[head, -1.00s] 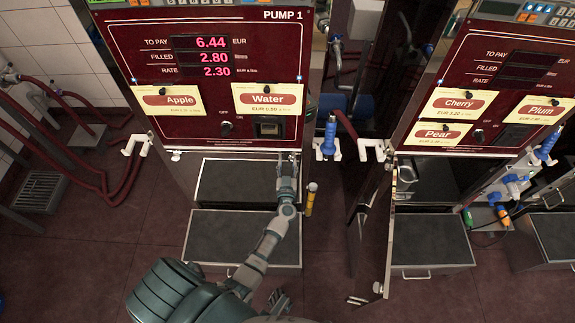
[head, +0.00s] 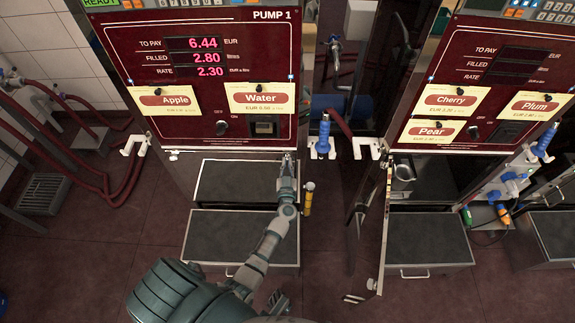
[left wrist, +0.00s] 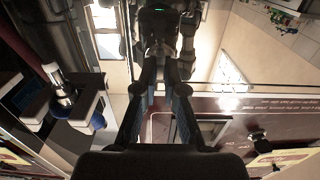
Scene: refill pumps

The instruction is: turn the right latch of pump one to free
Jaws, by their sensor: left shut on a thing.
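Pump one (head: 196,93) has a dark red front panel with its display lit. My left gripper (head: 287,158) reaches up to the panel's lower right corner. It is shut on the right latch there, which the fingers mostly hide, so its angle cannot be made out. The left latch (head: 173,155), small and silvery, shows at the lower left corner. In the left wrist view the fingers (left wrist: 165,75) extend close together towards the panel's edge; the latch is not clear there. A dark part, seemingly my right gripper (head: 277,301), shows at the bottom; its jaws are unclear.
Below the panel are an open recess (head: 235,181) and a dark step box (head: 240,232). The second pump's silver door (head: 385,235) hangs open.

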